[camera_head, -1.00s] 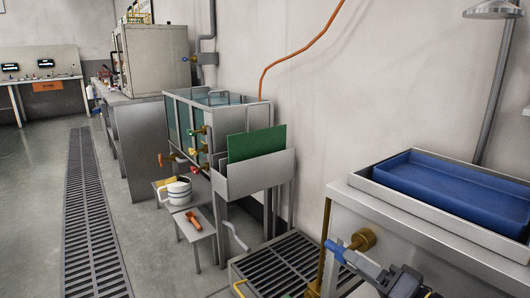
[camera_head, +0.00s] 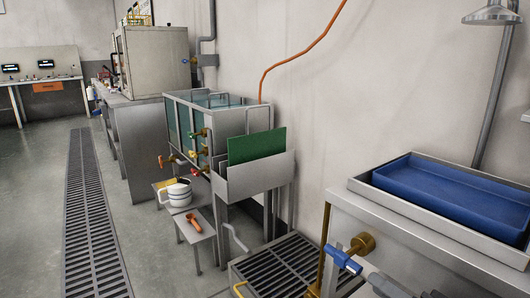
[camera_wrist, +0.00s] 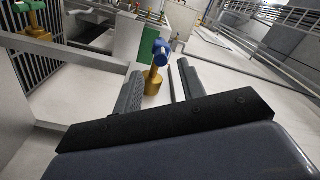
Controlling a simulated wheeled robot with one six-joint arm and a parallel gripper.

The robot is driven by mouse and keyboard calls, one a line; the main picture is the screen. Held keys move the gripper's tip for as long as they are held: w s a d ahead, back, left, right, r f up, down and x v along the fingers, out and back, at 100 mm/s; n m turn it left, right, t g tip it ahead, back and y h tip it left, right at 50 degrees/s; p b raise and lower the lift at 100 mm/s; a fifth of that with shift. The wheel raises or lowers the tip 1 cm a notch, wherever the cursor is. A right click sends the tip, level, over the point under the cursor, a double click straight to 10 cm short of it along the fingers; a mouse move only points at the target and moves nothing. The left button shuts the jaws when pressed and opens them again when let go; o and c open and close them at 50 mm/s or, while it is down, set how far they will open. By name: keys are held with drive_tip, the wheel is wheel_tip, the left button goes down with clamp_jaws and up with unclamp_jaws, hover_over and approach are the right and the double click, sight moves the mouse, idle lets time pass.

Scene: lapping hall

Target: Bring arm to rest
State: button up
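A brass valve (camera_head: 362,242) with a blue handle (camera_head: 342,259) sticks out from the front of the grey sink bench at the right in the head view. In the wrist view the valve's brass body (camera_wrist: 153,80) and blue handle (camera_wrist: 161,52) show beyond and between my fingers. My gripper (camera_wrist: 159,77) is open, its two dark fingers apart with nothing held. It appears clear of the valve, though the exact distance cannot be told. In the head view only a small part of my arm shows at the bottom edge, below and right of the blue handle.
A blue tray (camera_head: 449,188) sits in the sink bench (camera_head: 420,225). A floor grate (camera_head: 282,268) lies left of it.

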sight(346, 257)
drive_tip(key=b+x, duration=0.2)
drive_tip(key=x, duration=0.7)
drive_tip(key=shift+s+f, duration=0.1)
drive_tip(key=shift+a+r+g+h+p, duration=0.1)
drive_tip(key=shift+r+g+h+p, duration=0.1)
drive_tip(key=shift+g+h+p, duration=0.5)
drive_tip(key=shift+r+g+h+p, duration=0.15)
drive_tip(key=shift+g+h, duration=0.35)
drive_tip(key=shift+g, duration=0.9)
drive_tip(key=shift+f, duration=0.2)
